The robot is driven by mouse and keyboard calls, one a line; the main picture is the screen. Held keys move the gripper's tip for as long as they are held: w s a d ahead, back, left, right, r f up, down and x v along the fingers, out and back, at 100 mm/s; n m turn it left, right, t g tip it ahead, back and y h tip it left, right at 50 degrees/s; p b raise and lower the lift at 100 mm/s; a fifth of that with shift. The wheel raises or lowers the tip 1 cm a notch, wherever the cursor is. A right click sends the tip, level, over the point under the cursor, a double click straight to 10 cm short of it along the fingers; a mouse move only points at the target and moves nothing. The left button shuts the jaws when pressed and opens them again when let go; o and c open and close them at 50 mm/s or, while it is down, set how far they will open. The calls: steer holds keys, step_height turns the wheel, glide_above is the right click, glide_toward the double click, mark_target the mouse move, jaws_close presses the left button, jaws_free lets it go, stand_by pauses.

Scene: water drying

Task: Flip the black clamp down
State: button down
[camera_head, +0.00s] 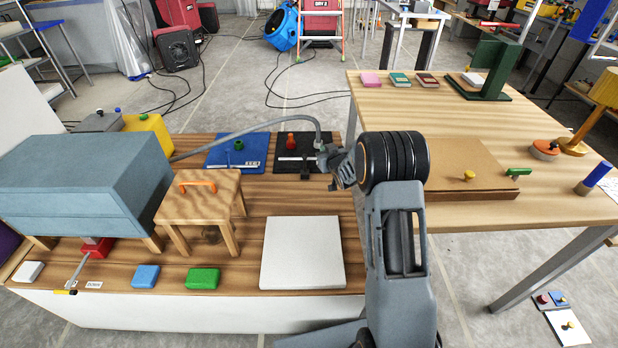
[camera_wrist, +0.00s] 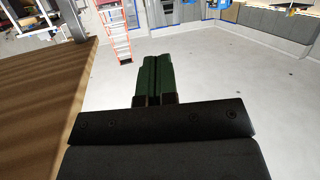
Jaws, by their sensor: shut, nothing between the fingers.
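A black board (camera_head: 284,165) lies at the back right of the low wooden bench. It carries a red knob, a pale strip and a small dark upright piece (camera_head: 305,171), which may be the black clamp; its position is too small to tell. A blue board (camera_head: 222,163) with a green knob lies to its left. My gripper shows in the wrist view (camera_wrist: 154,82) with its green fingers together and nothing between them. It is over the floor, beside a wooden table edge at left. In the head view, my arm hides most of the gripper, right of the black board.
A grey hose (camera_head: 255,121) arches over the boards. A small wooden stool (camera_head: 229,184), a white slab (camera_head: 302,252) and a blue-grey box (camera_head: 85,185) occupy the bench. A higher table (camera_head: 462,117) stands at right. An orange ladder (camera_wrist: 115,32) stands beyond.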

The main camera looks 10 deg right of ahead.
mark_target(306, 158)
step_height(306, 158, down, 13)
steer(key=w+n+t+y+b, duration=0.1)
steer(key=t+y+b, duration=0.1)
steer(key=y+b, duration=0.1)
steer(key=shift+w+a+f+b, duration=0.15)
steer(key=shift+a+b, duration=0.1)
steer(key=shift+b, duration=0.1)
steer(key=shift+b+x, duration=1.4)
steer(key=shift+x, duration=3.55)
steer(key=shift+a+r, duration=0.1)
steer(key=shift+r, duration=0.15)
steer(key=shift+r, duration=0.15)
